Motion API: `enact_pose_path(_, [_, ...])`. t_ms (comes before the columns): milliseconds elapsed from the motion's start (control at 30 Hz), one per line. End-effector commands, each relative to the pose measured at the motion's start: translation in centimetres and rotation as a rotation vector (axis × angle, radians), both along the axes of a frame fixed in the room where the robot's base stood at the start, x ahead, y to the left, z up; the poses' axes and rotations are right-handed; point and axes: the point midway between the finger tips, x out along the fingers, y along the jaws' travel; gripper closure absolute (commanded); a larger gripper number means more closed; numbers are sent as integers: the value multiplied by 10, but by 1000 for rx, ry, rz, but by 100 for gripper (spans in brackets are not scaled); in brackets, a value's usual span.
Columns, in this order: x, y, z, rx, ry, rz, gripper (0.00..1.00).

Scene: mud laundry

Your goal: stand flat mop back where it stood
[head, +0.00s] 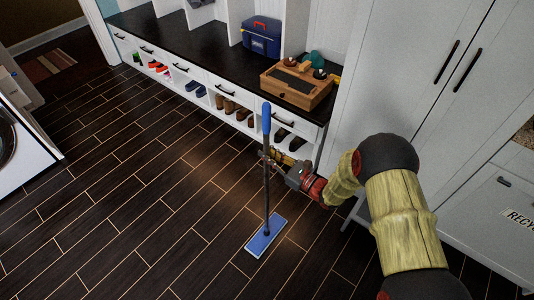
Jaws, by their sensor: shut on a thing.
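The flat mop (266,185) has a blue grip at the top, a dark pole and a flat blue rectangular head (265,238). It is nearly upright, with its head at or close to the dark wood floor; I cannot tell whether it touches. My gripper (268,157) is shut on the pole, below the blue grip. My arm reaches in from the lower right. The fingertips are small in the view and partly merge with the pole.
A white bench (215,88) with a black top and shoe cubbies runs behind the mop. A wooden box (297,87) and a blue toolbox (262,36) stand on it. A tall white cabinet (400,75) is at right. A white washer (22,145) is at left. The floor (130,200) between is clear.

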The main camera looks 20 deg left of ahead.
Motion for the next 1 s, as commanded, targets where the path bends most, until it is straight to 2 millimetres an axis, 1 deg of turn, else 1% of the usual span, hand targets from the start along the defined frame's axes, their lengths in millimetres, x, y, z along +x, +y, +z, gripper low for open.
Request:
enact_pose_path(367, [1,0,1,2,-3,0,100])
enact_pose_path(1000, [1,0,-7,1,-3,0,100])
